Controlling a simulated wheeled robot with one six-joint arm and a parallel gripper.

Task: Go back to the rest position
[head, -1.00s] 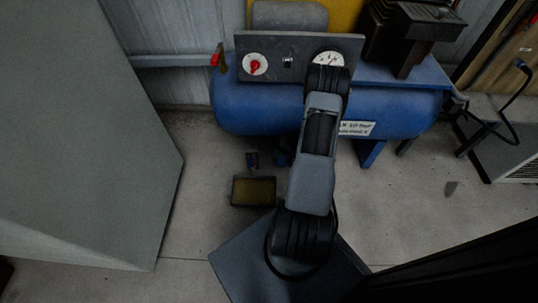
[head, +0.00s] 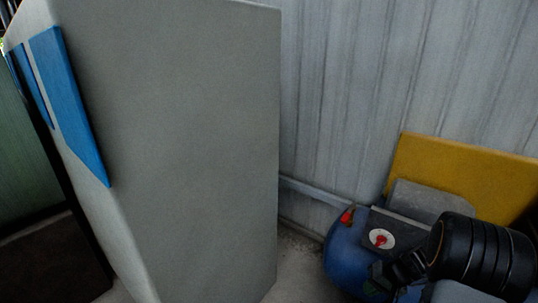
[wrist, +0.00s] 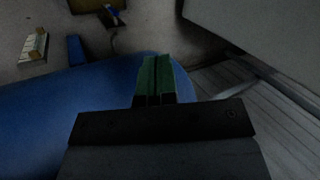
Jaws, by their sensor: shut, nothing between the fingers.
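My gripper (wrist: 155,78) shows in the wrist view with its green fingers together and nothing between them. It points over the blue tank (wrist: 60,115), and I cannot tell the gap to it. In the head view my gripper (head: 377,284) is at the lower right, in front of the blue tank (head: 338,262). My arm's black joint is to its right and hides part of the tank and panel. The dark panel carries a white dial with a red knob (head: 381,239).
A large grey cabinet (head: 190,140) with blue stripes fills the left of the head view. A corrugated wall (head: 340,90) and a yellow board (head: 470,175) stand behind the tank. A narrow strip of floor shows between cabinet and tank.

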